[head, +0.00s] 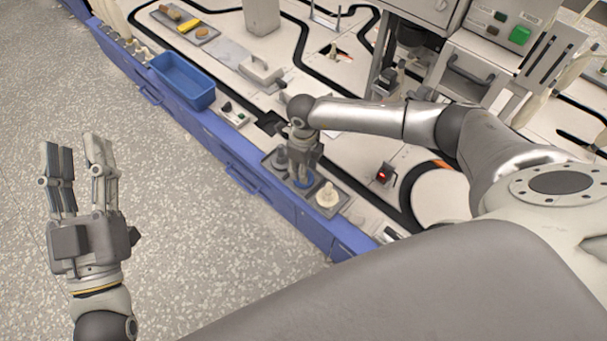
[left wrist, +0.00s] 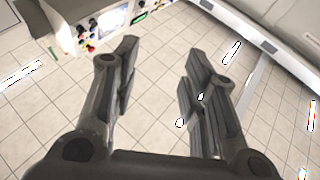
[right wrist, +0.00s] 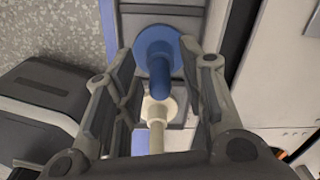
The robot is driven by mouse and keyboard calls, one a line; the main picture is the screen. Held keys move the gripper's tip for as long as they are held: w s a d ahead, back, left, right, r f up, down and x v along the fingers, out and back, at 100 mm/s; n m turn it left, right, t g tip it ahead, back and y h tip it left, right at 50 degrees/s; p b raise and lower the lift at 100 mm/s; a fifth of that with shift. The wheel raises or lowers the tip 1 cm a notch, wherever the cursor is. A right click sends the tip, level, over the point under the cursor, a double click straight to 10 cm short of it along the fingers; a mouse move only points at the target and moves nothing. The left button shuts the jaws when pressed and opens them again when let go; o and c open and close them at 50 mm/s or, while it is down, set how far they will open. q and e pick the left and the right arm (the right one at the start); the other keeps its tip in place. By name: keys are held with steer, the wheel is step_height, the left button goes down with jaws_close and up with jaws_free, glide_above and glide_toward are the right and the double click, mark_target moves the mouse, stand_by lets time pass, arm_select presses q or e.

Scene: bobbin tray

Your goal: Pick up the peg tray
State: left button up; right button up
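The peg tray (head: 345,201) is a small dark grey tray near the front edge of the bench in the head view. It bears a grey bobbin (head: 280,158), a blue bobbin (head: 301,184) and a cream bobbin (head: 327,195). My right gripper (head: 303,178) points down over its middle and partly hides it. In the right wrist view, its fingers are apart, with the blue bobbin (right wrist: 158,62) and cream bobbin (right wrist: 157,108) showing between them. Contact with the tray cannot be told. My left gripper (head: 76,142) is open and empty over the floor, away from the bench.
A blue bin (head: 183,82) stands at the bench edge to the left. Behind it lie a tray with yellow items (head: 186,25) and a grey handled block (head: 262,72). A red-lit device (head: 383,174) stands right of the peg tray. Floor around my left gripper is clear.

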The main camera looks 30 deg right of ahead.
jaws_close()
arm_select(q)
steer(key=shift+f, duration=0.1)
arm_select(e)
steer(key=shift+r, duration=0.2)
